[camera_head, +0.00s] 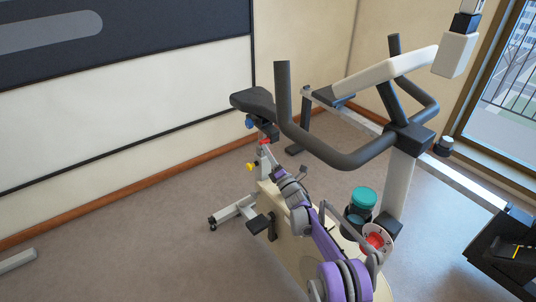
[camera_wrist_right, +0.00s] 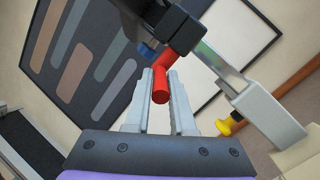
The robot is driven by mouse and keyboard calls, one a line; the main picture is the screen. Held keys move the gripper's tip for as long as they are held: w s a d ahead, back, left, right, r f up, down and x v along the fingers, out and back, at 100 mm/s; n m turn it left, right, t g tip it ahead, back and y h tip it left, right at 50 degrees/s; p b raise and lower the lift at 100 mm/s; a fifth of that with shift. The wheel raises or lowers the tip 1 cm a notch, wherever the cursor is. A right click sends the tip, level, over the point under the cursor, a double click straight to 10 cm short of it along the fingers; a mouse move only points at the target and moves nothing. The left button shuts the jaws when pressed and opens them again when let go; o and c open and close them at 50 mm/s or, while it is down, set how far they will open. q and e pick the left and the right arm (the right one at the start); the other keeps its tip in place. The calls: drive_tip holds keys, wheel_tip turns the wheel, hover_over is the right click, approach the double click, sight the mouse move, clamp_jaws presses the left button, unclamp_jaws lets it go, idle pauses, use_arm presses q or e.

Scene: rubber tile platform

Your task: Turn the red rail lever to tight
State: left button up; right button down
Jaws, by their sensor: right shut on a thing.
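The red rail lever (camera_wrist_right: 161,88) sits under the black seat clamp of an exercise bike. In the right wrist view it lies between the two grey fingers of my right gripper (camera_wrist_right: 160,100), which is shut on it. In the head view the lever shows as a small red spot (camera_head: 265,142) below the saddle (camera_head: 254,101). My purple right arm reaches up to it from the bottom, and the gripper (camera_head: 268,158) is partly hidden there. Any marking for tight is too small to see. My left gripper is in neither view.
A yellow knob (camera_head: 251,167) is on the seat post just below the lever, and a blue knob (camera_head: 249,123) is above it. The black handlebar (camera_head: 340,160) stands to the right. A teal-lidded container (camera_head: 363,199) is beside my arm.

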drive_tip(key=t+b, duration=0.1)
drive_tip(key=f+t+b, duration=0.1)
drive_tip(key=shift+w+a+f+y+b, duration=0.1)
drive_tip(key=shift+w+a+y+b, duration=0.1)
drive_tip(key=shift+y+b, duration=0.15)
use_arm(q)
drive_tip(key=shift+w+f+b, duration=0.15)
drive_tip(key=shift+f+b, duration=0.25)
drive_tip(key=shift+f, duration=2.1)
use_arm(e)
drive_tip(key=shift+t, duration=0.3)
drive_tip(key=c, duration=0.8)
unclamp_jaws()
drive_tip(key=shift+o, duration=0.2)
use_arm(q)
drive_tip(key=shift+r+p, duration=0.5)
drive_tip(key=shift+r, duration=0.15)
use_arm(e)
drive_tip(key=v, duration=1)
drive_tip(key=shift+s+d+f, duration=0.2)
